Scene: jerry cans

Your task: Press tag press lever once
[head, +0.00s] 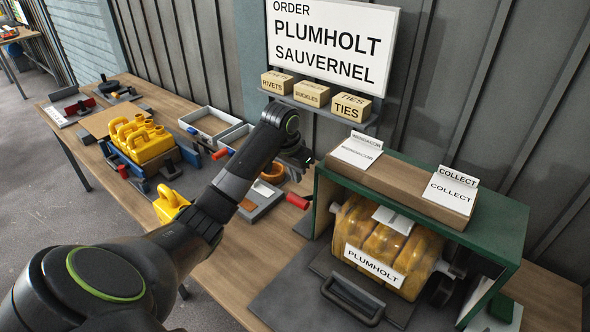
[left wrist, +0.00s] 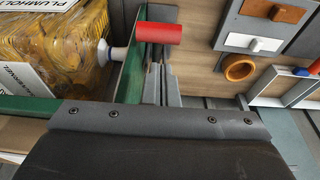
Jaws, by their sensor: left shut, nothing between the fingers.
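A red cylindrical handle (head: 297,201), which looks like the press lever's grip, stands at the left side of the green-framed housing (head: 420,170). It also shows in the left wrist view, at the top centre, as a red cylinder (left wrist: 160,33). My left gripper (head: 297,158) is shut and empty, above and behind the handle in the head view. Its fingers (left wrist: 160,85) show just below the red cylinder in the wrist view; I cannot tell whether they touch it. The lever's pivot is hidden. My right gripper is not in view.
A clear wrapped bundle of yellow cans labelled PLUMHOLT (head: 385,250) sits in the housing. A grey tray (head: 262,207) and an orange ring (head: 272,172) lie beside the handle. Yellow jerry cans (head: 145,140) stand further left. A shelf with small boxes (head: 311,93) hangs behind.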

